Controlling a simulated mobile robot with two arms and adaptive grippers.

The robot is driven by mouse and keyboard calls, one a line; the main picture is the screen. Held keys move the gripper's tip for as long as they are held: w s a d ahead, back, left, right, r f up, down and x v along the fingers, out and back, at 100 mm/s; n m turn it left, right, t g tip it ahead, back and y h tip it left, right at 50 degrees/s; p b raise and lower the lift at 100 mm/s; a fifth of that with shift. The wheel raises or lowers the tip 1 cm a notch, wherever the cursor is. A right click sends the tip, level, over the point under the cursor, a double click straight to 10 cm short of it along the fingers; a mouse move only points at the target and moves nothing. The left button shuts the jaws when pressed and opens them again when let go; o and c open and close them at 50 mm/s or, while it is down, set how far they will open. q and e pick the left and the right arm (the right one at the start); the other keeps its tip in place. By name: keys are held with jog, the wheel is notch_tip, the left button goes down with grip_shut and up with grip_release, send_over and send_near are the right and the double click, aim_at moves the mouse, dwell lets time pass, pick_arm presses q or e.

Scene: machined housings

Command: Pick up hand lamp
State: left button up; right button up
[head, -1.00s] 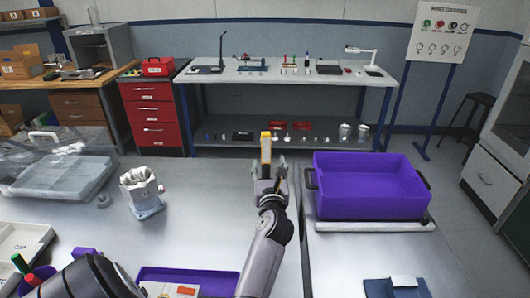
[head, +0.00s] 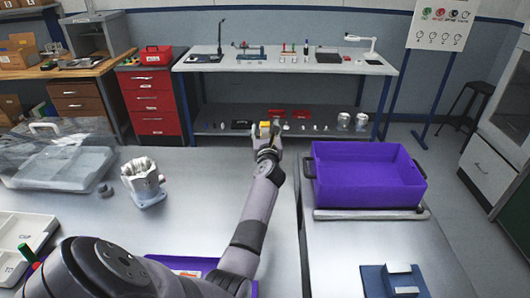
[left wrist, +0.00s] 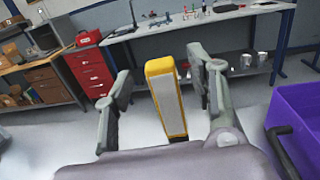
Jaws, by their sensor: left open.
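The hand lamp (head: 265,127) is a yellow bar with a pale grey front panel, upright near the far edge of the grey worktable. In the head view my left gripper hides most of it, and only its yellow top shows. In the left wrist view the hand lamp (left wrist: 166,98) stands between the two fingers, with visible gaps on both sides. My left gripper (head: 268,138) is open, its fingers (left wrist: 163,85) on either side of the lamp. Whether the lamp's lower end touches the table is hard to see. My right gripper is not in view.
A purple bin (head: 368,178) stands right of the gripper. A metal housing (head: 143,183) and a clear lidded case (head: 60,165) are to the left. A purple tray (head: 205,264) lies in front, partly behind my arm. The table between housing and arm is clear.

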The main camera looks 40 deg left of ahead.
aim_at(265, 126)
pick_arm(q)
jog(key=x, duration=0.3)
jog(key=shift+w+a, duration=0.3)
jog(key=shift+c, duration=0.2)
grip_shut()
dwell(0.5)
